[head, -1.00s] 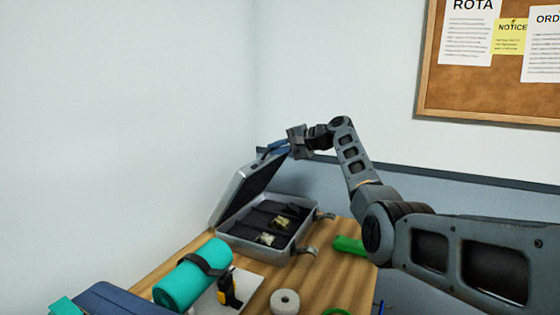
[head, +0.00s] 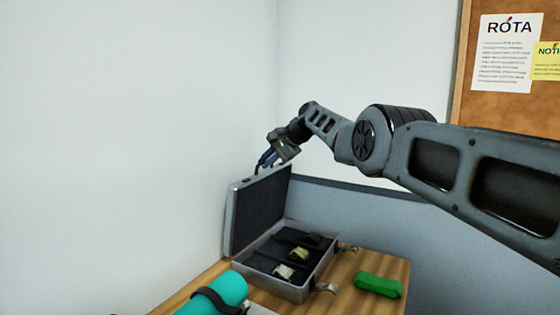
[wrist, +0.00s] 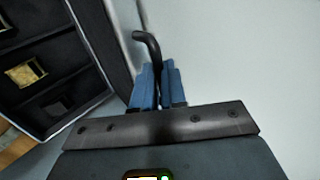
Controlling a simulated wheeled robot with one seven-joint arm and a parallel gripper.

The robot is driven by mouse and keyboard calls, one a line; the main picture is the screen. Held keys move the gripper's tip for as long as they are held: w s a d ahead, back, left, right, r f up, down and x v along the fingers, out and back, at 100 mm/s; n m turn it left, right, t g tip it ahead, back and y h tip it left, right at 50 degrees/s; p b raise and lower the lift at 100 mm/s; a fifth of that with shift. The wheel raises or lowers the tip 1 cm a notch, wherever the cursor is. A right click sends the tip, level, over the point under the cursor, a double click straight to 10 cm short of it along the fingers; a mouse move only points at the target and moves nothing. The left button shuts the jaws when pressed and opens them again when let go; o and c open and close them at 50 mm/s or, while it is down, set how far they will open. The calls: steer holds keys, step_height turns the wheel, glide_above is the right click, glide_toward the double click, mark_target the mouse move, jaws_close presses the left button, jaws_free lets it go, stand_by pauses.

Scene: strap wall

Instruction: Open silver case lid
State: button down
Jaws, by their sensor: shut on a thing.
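The silver case (head: 318,278) sits on the wooden table in the head view, with dark compartments holding a few small items. Its lid (head: 262,205) stands nearly upright at the case's left side, close to the wall. My gripper (head: 268,160) is at the top edge of the lid. In the wrist view its blue fingers (wrist: 158,85) are shut on a black curved handle (wrist: 148,42) beside the lid. The lower part of the handle is hidden between the fingers.
A teal roll with a dark strap (head: 212,296) lies in front of the case. A green object (head: 378,286) lies to its right on the table (head: 345,300). The white wall is close behind the lid on the left.

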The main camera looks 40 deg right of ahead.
steer(key=shift+w+r, duration=0.35)
steer(key=shift+r, duration=0.25)
steer(key=c, duration=1.5)
jaws_free()
steer(key=o, duration=0.3)
steer(key=shift+s+a+f, duration=0.1)
steer(key=shift+f, duration=0.15)
steer(key=shift+b+v, duration=0.4)
steer(key=shift+v, duration=3.55)
